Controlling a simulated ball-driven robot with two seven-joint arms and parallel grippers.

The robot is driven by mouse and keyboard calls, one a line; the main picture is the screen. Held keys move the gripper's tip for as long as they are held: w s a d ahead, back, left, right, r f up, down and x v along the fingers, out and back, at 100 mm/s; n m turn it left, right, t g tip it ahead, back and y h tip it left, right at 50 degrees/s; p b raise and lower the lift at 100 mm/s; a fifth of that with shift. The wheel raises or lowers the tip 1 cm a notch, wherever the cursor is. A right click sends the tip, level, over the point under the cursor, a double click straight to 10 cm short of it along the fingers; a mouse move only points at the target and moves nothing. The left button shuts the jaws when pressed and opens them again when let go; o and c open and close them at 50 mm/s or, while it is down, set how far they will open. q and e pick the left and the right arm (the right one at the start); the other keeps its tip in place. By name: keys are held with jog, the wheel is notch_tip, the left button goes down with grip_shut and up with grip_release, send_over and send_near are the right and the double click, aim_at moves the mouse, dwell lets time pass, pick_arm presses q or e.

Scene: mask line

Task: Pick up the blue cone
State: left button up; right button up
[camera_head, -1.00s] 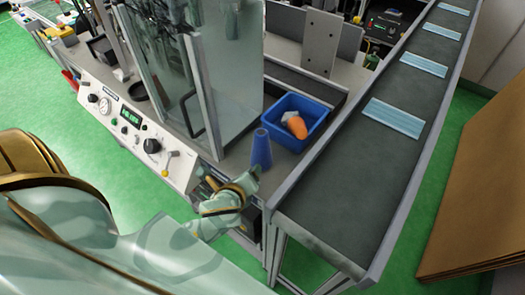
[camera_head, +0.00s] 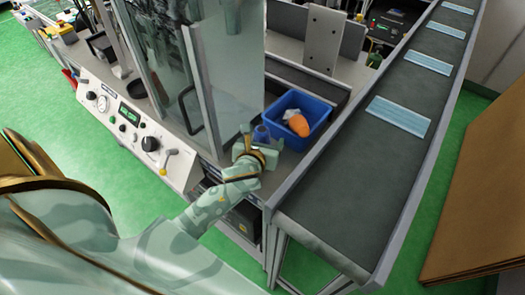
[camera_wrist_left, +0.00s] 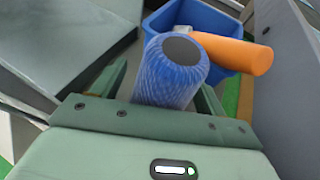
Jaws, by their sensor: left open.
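The blue cone (camera_head: 262,133) stands on the grey bench top, just in front of the blue bin. In the head view my left gripper (camera_head: 257,146) is at the cone and hides its lower part. In the left wrist view the cone (camera_wrist_left: 168,78) rises between the two green fingers of the gripper (camera_wrist_left: 160,95), with its dark round top showing. The fingers are open, one on each side of the cone. I cannot tell whether either finger touches it. My right gripper is not in view.
The blue bin (camera_head: 322,112) holds an orange object (camera_head: 299,125) and a white one (camera_head: 290,115). A glass-sided enclosure (camera_head: 233,70) stands close to the left. A conveyor (camera_head: 350,190) with light blue masks (camera_head: 398,115) runs along the right.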

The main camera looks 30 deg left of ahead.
pick_arm(q)
jog(key=c, duration=1.2)
